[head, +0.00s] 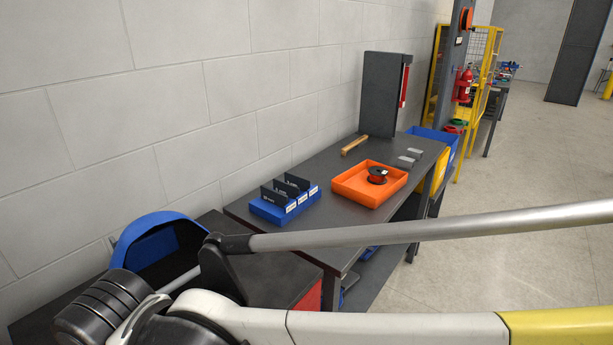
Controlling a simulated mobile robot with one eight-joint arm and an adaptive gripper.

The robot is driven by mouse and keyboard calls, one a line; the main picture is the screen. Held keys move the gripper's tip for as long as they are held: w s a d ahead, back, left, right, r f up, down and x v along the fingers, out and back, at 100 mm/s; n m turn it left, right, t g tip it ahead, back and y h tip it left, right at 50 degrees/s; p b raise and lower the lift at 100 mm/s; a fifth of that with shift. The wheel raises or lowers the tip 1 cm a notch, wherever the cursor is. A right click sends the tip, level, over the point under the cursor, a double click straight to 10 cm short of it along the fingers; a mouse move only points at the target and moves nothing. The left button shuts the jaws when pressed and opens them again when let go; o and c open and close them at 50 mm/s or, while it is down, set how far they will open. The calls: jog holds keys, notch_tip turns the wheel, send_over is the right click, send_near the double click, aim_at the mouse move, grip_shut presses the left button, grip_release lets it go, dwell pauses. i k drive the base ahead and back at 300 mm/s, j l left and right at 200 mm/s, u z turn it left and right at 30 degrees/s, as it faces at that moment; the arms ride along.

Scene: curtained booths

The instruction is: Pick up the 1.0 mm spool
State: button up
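A small spool (377,175) with black flanges and a red winding stands in a shallow orange tray (350,193) on the dark workbench. It sits toward the tray's back right part. No size marking on it can be read from here, so I cannot tell whether it is the 1.0 mm spool. My gripper does not show in the head view; only links of my arm cross the lower foreground, well in front of the tray.
A blue rack (286,207) with dark labelled dividers stands left of the tray. A wooden-handled tool (354,145) and grey blocks (408,157) lie behind. Open floor (520,180) lies right of the bench (330,240).

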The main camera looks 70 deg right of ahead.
aim_at(377, 174)
jog(key=l+z, duration=0.2)
jog(key=z, duration=1.9)
jog(key=i+z, duration=0.1)
jog(key=z, duration=0.35)
jog(key=i+l+z, duration=0.1)
jog(key=z, duration=0.3)
